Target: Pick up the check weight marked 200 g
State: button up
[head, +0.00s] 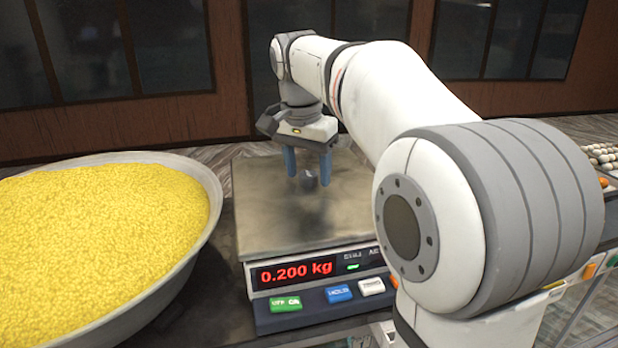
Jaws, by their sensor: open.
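The check weight (309,181) is a small dark grey piece on the steel pan of the scale (262,217). I cannot read any marking on it at this size. The scale's red display (297,272) reads 0.200 kg. My gripper (308,174) points down over the pan with its two blue fingers apart. The weight shows between the fingertips or just below them. I cannot tell whether a finger touches it.
A wide metal bowl (213,200) heaped with yellow grains (95,245) stands left of the scale. Green, blue and white buttons line the scale's front. Small round pale items (603,155) sit at the far right. Wooden panels with dark panes stand behind.

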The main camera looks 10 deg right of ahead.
grip_shut()
dwell(0.6)
